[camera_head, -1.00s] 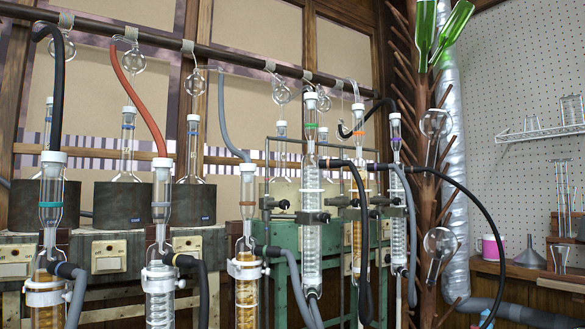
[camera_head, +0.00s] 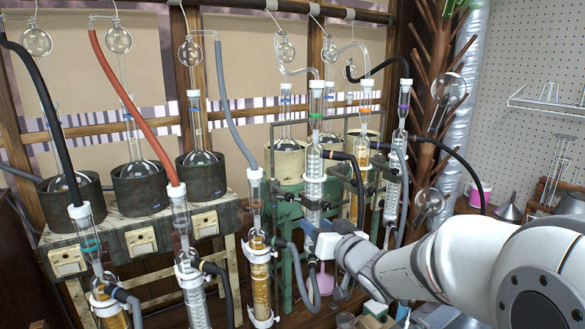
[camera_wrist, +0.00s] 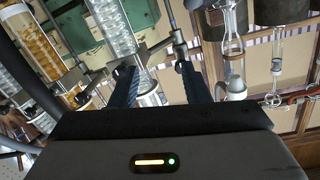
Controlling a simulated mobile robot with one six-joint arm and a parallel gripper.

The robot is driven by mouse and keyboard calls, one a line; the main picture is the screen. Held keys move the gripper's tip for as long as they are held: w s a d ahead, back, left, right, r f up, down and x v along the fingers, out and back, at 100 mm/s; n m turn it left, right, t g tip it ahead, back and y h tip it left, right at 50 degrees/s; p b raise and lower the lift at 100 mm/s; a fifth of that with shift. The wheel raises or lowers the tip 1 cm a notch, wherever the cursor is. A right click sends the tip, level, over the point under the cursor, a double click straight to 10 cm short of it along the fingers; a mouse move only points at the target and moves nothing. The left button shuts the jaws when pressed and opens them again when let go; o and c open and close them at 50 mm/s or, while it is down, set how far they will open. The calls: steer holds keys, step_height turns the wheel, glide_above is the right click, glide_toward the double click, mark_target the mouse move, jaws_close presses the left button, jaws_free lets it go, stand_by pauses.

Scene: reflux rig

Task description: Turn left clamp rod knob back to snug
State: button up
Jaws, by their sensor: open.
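My gripper (camera_head: 316,238) is at the lower middle of the head view, close to the lower part of the left glass condenser (camera_head: 314,175) on the green frame. In the wrist view my gripper (camera_wrist: 155,70) has its two dark fingers apart, with nothing held between them. The condenser (camera_wrist: 112,25) passes beyond the fingertips there, with a metal clamp and rod (camera_wrist: 155,47) crossing near them. Small dark clamp parts sit by the fingertips. I cannot tell which one is the left rod knob, nor whether a finger touches it.
The green frame (camera_head: 286,215) surrounds this spot. Black hoses (camera_head: 358,178) hang just right of the condenser. Orange-filled columns (camera_head: 260,280) and grey hoses stand to the left. Wall flasks (camera_wrist: 232,45) show in the wrist view.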

mark_target(291, 198)
steer(key=shift+n+y, duration=0.3)
steer(key=shift+y, duration=0.5)
steer(key=w+a+r+p, duration=0.1)
steer(key=w+a, duration=0.1)
steer(key=w+a+r+p, duration=0.1)
steer(key=w+a, duration=0.1)
steer(key=w+a+r+p, duration=0.1)
steer(key=w+a, duration=0.1)
steer(key=shift+w+r+p, duration=0.2)
steer(key=shift+r+p, duration=0.1)
steer(key=shift+p, duration=0.05)
jaws_close()
